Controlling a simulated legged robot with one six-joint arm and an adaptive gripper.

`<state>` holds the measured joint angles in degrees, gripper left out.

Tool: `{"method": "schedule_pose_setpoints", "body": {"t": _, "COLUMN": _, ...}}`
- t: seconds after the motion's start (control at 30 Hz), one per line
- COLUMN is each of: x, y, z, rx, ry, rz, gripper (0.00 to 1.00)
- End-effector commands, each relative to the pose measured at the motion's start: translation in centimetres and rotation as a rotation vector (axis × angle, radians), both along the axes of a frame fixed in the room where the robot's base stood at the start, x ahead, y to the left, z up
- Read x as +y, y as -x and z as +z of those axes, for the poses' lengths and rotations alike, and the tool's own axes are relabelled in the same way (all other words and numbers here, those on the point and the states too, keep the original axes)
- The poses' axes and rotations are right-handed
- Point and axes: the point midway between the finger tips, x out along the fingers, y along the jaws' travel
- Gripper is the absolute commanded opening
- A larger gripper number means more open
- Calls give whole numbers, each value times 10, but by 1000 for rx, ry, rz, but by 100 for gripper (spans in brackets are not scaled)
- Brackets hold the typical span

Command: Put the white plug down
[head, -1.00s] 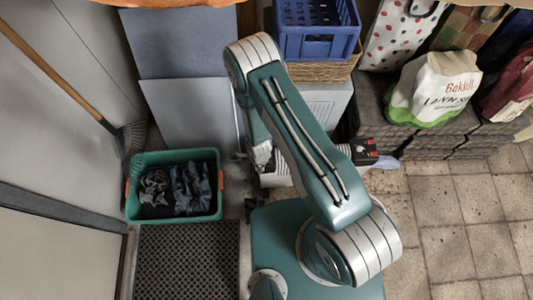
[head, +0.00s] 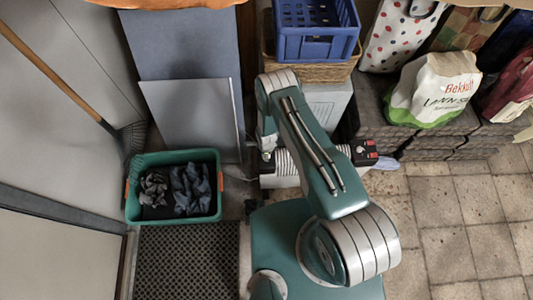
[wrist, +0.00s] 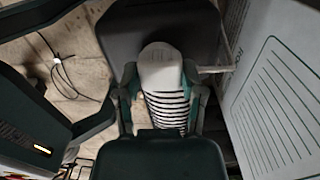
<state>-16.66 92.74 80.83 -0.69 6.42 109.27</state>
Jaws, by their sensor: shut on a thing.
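The white plug (wrist: 160,68) shows in the wrist view as a rounded white body between the fingers of my gripper (wrist: 161,82). The gripper is shut on it, with one finger on each side. Black-and-white ribbing lies just below the white body, in front of the dark palm; I cannot tell whether it belongs to the plug. What lies beneath the plug is hard to see, so I cannot tell whether it touches anything. In the head view the arm hides the plug and fingers.
A green bin (head: 132,188) with dark cloths stands left of my arm, beside a leaning grey panel (head: 190,115). A blue crate (head: 315,47) is behind. A dark cable (wrist: 62,75) lies on the floor at left.

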Motion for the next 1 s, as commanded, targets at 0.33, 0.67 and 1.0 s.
{"method": "schedule_pose_setpoints", "body": {"t": 0.33, "x": 0, "y": 0, "z": -2, "rx": 0, "ry": 0, "rz": 0, "gripper": 86}}
{"method": "schedule_pose_setpoints", "body": {"t": 0.67, "x": 0, "y": 0, "z": -1, "rx": 0, "ry": 0, "rz": 0, "gripper": 86}}
{"method": "schedule_pose_setpoints", "body": {"t": 1.0, "x": 1, "y": -1, "z": 37, "rx": -2, "ry": -1, "rz": 0, "gripper": 86}}
